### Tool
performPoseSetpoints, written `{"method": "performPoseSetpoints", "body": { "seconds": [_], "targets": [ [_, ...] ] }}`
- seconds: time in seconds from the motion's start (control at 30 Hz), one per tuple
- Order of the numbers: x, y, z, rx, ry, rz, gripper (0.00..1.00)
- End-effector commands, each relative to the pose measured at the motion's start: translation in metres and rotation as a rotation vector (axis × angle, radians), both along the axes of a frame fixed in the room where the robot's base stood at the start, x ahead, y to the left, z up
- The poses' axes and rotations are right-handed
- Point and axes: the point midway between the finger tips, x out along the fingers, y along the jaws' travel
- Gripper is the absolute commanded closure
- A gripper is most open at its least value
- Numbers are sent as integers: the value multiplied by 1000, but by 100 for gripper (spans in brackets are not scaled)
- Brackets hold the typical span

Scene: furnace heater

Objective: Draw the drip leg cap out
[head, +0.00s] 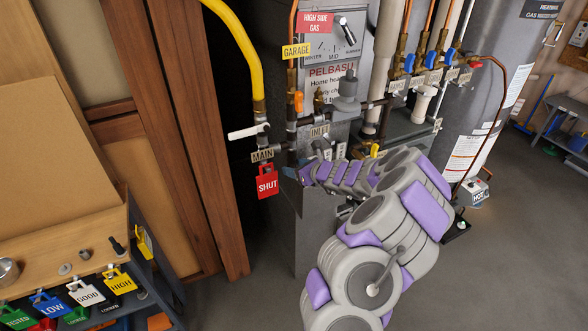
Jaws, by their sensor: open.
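A dark vertical gas pipe (292,137) runs down the front left of the grey furnace, beside the MAIN tag. My gripper (297,173) is at the lower end of this pipe, reached from the right by my grey and purple arm. It is open. Its fingers are small in view, and I cannot tell whether they touch the pipe. I cannot make out the drip leg cap clearly; the pipe's bottom end is covered by my gripper.
A yellow gas line (250,55) with a white-handled valve (248,131) and a red SHUT tag (267,182) hang just left of my gripper. The furnace (318,235) stands behind. A workbench (88,245) with coloured tags is lower left.

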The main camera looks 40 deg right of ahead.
Motion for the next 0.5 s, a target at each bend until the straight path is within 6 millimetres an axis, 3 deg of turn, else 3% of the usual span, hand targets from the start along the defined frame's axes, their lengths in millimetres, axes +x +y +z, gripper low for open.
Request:
{"method": "performPoseSetpoints", "body": {
  "seconds": [0.4, 0.5],
  "targets": [
    [7, 5, 0, -5, -2, 0, 44],
    [7, 5, 0, -5, -2, 0, 53]
  ]
}}
